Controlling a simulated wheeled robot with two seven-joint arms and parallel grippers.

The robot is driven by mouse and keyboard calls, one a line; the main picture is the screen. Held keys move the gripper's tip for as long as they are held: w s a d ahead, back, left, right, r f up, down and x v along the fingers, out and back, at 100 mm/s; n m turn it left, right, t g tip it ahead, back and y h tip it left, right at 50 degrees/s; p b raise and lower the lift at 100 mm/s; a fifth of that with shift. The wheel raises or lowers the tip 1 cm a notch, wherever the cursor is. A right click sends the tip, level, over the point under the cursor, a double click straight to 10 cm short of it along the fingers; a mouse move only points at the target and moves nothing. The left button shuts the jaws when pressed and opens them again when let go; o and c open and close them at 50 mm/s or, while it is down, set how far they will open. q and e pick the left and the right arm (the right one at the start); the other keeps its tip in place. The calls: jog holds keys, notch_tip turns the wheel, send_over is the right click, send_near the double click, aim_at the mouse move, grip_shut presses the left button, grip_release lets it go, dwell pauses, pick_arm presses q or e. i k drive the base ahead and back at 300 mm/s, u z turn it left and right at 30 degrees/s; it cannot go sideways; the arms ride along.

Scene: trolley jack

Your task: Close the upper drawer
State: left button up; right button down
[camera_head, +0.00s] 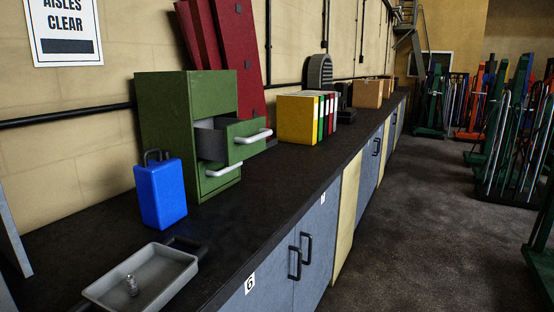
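A green cabinet (165,125) stands on the dark countertop against the wall. Its upper drawer (247,148) is pulled well out toward the right, and its grey inside shows. A pale bar handle (254,136) is on the front of this drawer. The lower drawer (219,184) below it looks shut and has its own pale handle (224,169). The cabinet front above the open drawer is a plain green panel. Neither of my grippers is in view.
A blue case (161,194) stands close in front of the cabinet. A grey tray (172,268) with a small metal part (131,286) lies nearer. Binders (326,116) and a yellow box (295,121) stand beyond the drawer. The countertop (262,190) right of the cabinet is clear.

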aim_at(230, 141)
jog(key=z, duration=1.55)
jog(key=i, duration=1.55)
jog(key=u, duration=1.65)
